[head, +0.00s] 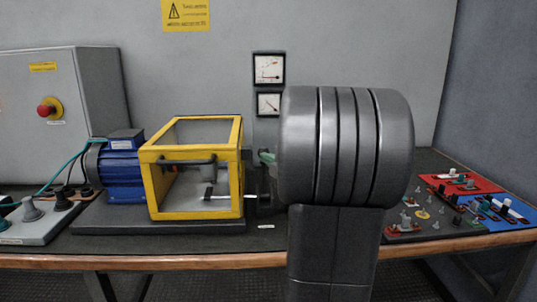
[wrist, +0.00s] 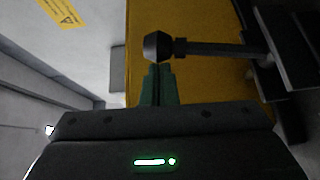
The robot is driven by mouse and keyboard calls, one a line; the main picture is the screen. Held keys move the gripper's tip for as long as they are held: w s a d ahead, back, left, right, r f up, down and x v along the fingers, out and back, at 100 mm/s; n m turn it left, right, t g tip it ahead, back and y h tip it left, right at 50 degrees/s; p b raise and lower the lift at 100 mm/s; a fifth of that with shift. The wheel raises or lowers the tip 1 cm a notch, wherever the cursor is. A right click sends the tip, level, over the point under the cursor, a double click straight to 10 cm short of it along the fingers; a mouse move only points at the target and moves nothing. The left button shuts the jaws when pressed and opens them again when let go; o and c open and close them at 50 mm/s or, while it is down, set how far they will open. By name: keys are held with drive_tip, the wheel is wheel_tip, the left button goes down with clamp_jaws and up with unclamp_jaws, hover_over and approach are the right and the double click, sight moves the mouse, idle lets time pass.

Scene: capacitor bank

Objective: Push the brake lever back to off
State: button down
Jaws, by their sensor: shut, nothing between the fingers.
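The brake lever (wrist: 215,48) shows in the wrist view as a dark rod with a faceted black knob at its left end. My gripper (wrist: 158,70) is shut and empty, its green fingertips together just below the knob. I cannot tell whether they touch it. The yellow-framed guard box (head: 192,215) stands on the bench in the head view, with a blue motor (head: 122,178) at its left. In the head view my own arm covers the area right of the guard, and the lever is not clearly visible there.
A grey cabinet with a red button (head: 48,108) stands at the left. Two meters (head: 268,69) hang on the wall behind. Red and blue boards (head: 462,184) with small parts lie at the right. The wooden bench edge (head: 170,261) runs along the front.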

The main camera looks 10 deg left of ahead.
drive_tip(key=shift+w+a+r+m+g+h+p, duration=0.15)
drive_tip(key=shift+w+m+g+h+p, duration=0.3)
drive_tip(key=shift+p, duration=1.05)
drive_tip(key=shift+w+a+r+m+g+h+p, duration=0.2)
drive_tip(key=shift+w+p, duration=0.45)
drive_tip(key=shift+p, duration=0.8)
drive_tip(key=shift+f, duration=0.15)
drive_tip(key=shift+s, duration=0.15)
